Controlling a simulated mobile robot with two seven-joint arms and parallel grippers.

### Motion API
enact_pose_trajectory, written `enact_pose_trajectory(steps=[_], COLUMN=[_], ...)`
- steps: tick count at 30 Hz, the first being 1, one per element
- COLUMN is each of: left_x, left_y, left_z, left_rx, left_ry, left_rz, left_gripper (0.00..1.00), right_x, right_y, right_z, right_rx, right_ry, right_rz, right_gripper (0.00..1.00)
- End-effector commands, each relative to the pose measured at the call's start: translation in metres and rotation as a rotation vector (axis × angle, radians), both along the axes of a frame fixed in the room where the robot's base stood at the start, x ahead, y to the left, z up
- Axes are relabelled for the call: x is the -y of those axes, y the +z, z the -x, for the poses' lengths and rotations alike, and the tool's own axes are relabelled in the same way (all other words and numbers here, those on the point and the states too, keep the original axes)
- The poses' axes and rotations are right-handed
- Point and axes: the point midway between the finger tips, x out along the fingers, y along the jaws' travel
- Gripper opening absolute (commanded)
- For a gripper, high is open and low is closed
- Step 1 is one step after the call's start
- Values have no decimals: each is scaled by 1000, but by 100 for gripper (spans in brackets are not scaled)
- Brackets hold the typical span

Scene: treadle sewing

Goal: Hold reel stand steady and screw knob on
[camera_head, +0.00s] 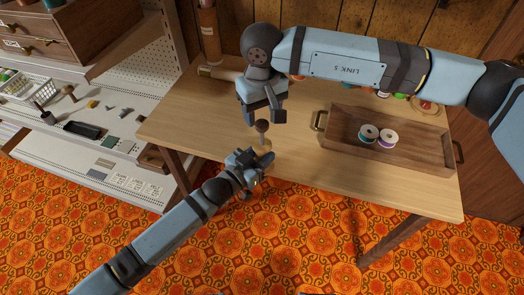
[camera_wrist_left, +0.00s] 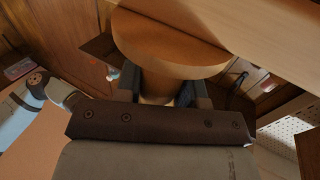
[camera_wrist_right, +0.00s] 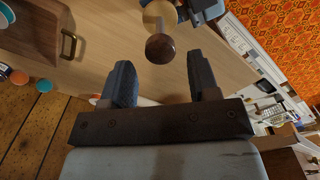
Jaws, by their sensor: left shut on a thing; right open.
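The reel stand (camera_head: 267,146) is light wood, near the table's front edge. Its round wooden part (camera_wrist_left: 170,42) fills the upper middle of the left wrist view. My left gripper (camera_head: 254,160) is shut on the stand's narrower part, below the disc. The dark brown knob (camera_head: 262,126) shows above the stand; it is a round ball in the right wrist view (camera_wrist_right: 160,48). I cannot tell whether its thread is engaged. My right gripper (camera_head: 265,116) is open and points down above the knob, its fingers (camera_wrist_right: 161,78) apart and apparently clear of it.
A wooden tray (camera_head: 430,160) with brass handles holds thread reels (camera_head: 387,138) to the right on the table (camera_head: 190,125). A rolled tube (camera_head: 218,73) lies at the back left. White shelves (camera_head: 75,150) with small tools stand to the left. My right arm hides part of the table's back.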

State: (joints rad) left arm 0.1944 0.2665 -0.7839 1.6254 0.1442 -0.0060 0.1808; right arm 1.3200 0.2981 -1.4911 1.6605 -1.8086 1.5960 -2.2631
Motion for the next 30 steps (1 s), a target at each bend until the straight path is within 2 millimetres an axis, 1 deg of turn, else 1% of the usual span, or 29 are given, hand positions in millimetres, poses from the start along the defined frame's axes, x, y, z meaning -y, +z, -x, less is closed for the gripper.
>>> enact_pose_trajectory(steps=[1,3,7,11,18,19,20,21,23,24,25,30], left_x=[0,0,0,0,0,0,0,0,0,0,0,0], left_y=[0,0,0,0,0,0,0,0,0,0,0,0], left_z=[0,0,0,0,0,0,0,0,0,0,0,0], left_rx=[-1,-1,-1,-1,-1,-1,-1,-1,-1,-1,-1,-1], left_ry=[0,0,0,0,0,0,0,0,0,0,0,0], left_rz=[-1,-1,-1,-1,-1,-1,-1,-1,-1,-1,-1,-1], left_gripper=[0,0,0,0,0,0,0,0,0,0,0,0], right_x=[0,0,0,0,0,0,0,0,0,0,0,0], right_y=[-9,-18,-29,-34,-34,-34,-34,-34,-34,-34,-34,-34], right_z=[1,0,0,0,0,0,0,0,0,0,0,0], right_rx=[-2,-2,-1,0,0,0,0,0,0,0,0,0], right_ry=[0,0,0,0,0,0,0,0,0,0,0,-7], right_rz=[1,1,0,0,1,1,1,1,1,1,1,1], right_gripper=[55,55,55,55,55,51,44,35,21,12,6,6])
